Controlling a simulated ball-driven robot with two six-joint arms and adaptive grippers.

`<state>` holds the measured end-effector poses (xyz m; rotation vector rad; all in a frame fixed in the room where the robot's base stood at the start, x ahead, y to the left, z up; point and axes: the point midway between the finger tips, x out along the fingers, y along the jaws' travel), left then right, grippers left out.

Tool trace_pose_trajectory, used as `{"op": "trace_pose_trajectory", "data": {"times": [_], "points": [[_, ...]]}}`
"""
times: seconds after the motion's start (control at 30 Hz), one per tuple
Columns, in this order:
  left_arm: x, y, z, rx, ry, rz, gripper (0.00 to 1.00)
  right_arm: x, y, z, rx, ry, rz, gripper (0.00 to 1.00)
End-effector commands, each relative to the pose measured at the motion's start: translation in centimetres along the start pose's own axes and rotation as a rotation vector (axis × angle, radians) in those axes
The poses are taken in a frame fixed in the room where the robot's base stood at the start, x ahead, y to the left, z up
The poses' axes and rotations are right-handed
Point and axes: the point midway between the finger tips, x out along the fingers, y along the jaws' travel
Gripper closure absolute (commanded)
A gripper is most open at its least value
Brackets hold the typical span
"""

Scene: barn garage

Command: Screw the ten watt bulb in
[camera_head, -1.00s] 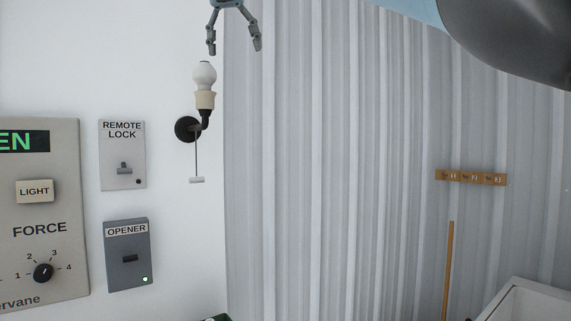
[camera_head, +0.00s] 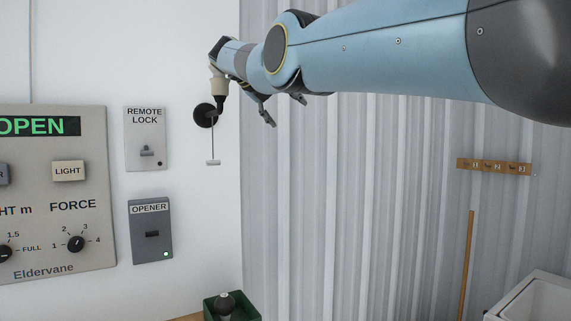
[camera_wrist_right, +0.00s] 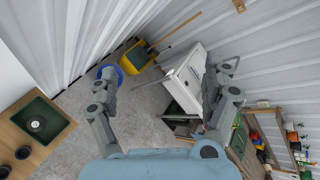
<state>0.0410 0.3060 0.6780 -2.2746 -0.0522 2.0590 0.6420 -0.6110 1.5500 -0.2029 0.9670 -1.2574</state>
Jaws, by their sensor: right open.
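My right arm comes in from the upper right, and its open, empty gripper (camera_head: 285,108) hangs right of the wall lamp. Its spread fingers also show in the right wrist view (camera_wrist_right: 160,78), with nothing between them. The lamp's cream socket (camera_head: 218,86) sits on a black bracket on the white wall, a pull cord below it. My arm covers the space above the socket, so I cannot see whether a bulb is in it. A green tray (camera_head: 209,311) at the bottom holds a dark object with a pale top; it also shows in the wrist view (camera_wrist_right: 62,118). My left gripper is not in view.
The opener panel (camera_head: 50,190), remote lock box (camera_head: 146,138) and opener box (camera_head: 151,232) are on the wall at left. A numbered hook rail (camera_head: 494,166) is at right. The wrist view shows a wooden bench (camera_wrist_right: 12,140), yellow bucket (camera_wrist_right: 136,58) and white cabinet (camera_wrist_right: 183,80).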

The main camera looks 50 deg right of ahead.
Motion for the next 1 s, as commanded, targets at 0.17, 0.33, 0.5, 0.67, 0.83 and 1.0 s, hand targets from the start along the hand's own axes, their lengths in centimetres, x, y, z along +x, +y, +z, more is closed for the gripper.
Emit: {"op": "trace_pose_trajectory", "data": {"times": [0.17,0.33,0.5,0.67,0.83,1.0], "points": [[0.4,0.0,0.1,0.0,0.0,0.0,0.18,3.5,2.2,-1.2,-0.108,-0.094,-0.114,0.17],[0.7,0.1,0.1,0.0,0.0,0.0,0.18,6.3,4.3,-2.4,-0.233,-0.195,-0.218,0.17],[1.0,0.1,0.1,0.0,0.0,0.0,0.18,8.7,6.5,-3.7,-0.364,-0.292,-0.307,0.17],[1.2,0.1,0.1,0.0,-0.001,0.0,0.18,10.2,8.1,-4.7,-0.466,-0.363,-0.365,0.17],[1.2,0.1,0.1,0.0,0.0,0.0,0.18,10.9,9.1,-5.3,-0.525,-0.403,-0.395,0.17],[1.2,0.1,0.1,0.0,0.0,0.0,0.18,11.0,9.4,-5.5,-0.541,-0.414,-0.402,0.17]]}}
